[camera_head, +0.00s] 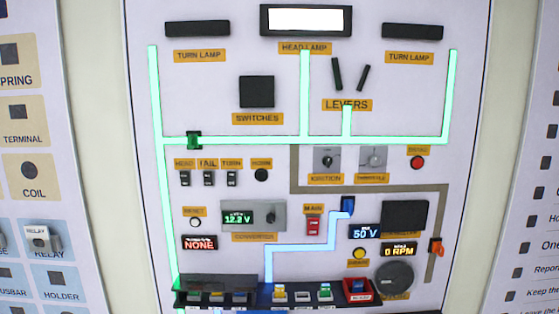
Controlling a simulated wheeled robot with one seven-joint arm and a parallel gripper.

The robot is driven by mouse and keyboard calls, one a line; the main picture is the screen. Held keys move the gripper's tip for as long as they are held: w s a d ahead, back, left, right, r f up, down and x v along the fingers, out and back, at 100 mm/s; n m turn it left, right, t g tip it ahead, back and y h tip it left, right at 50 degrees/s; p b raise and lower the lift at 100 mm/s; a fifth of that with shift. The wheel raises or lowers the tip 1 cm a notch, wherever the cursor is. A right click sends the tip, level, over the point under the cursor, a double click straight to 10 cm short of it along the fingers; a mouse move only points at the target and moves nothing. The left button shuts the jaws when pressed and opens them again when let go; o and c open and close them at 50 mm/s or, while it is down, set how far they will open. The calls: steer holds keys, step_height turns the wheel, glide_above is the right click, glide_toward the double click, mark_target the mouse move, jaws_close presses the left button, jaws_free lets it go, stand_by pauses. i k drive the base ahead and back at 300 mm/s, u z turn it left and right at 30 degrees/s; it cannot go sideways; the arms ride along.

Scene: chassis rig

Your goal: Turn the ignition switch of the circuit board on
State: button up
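The circuit board (225,60) is a white upright panel filling the middle of the head view. The ignition switch (327,160) is a small dark knob on a light square plate, right of the panel's centre, above an orange IGNITION label (325,179). The knob's exact angle is too small to tell. A similar throttle knob (373,158) sits just to its right. My gripper is not in view, and nothing covers the switch.
Around the switch are a red round button (417,162), levers (337,74) above, a red main switch (313,226) below, and an orange lever (436,247) at lower right. A dark tray (190,299) with coloured parts juts out at the bottom. Side panels flank the board.

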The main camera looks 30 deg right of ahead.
mark_target(327, 161)
steer(key=i, duration=0.85)
steer(key=z, duration=0.45)
